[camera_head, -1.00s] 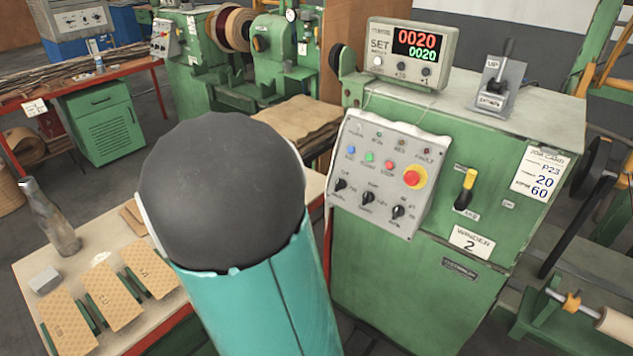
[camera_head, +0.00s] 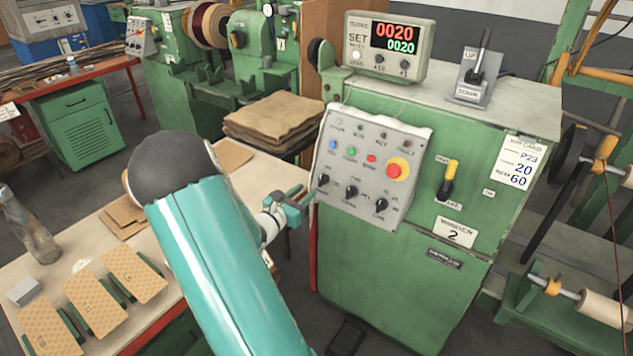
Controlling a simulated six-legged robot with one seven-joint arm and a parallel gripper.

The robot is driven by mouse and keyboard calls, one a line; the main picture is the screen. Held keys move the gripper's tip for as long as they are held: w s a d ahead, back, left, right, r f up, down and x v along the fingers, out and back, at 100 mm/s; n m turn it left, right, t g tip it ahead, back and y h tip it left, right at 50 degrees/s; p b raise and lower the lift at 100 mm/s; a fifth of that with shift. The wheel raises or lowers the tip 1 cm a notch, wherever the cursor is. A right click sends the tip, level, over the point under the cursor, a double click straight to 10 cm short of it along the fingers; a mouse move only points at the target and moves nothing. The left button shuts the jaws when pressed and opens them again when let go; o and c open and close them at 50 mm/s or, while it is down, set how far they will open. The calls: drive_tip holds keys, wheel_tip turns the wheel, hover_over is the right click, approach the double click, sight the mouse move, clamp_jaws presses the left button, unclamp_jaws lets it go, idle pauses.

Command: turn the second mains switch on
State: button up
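The mains switch (camera_head: 448,182) is a yellow-tipped lever on the front of the green cabinet (camera_head: 390,270) that carries the "WINDER 2" label (camera_head: 456,232). The yellow end points up, with small labels above and below it that are too blurred to read surely. My gripper (camera_head: 300,200) is small in view beyond my teal arm, left of the grey control panel and well apart from the switch. I see nothing held in it, but the gap between its fingers is not clear.
The grey control panel (camera_head: 415,150) has a red stop button (camera_head: 398,168) and several black knobs. A counter box (camera_head: 388,47) and an up/down lever (camera_head: 477,62) stand on top. A wooden table (camera_head: 110,250) is at left; a spool rack (camera_head: 600,308) is at right.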

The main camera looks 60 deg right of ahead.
sight(320, 178)
drive_tip(key=d, duration=0.4)
drive_tip(key=s+d, duration=0.1)
drive_tip(key=d, duration=0.1)
drive_tip(key=shift+d, duration=0.4)
drive_tip(key=shift+c, duration=0.4)
clamp_jaws()
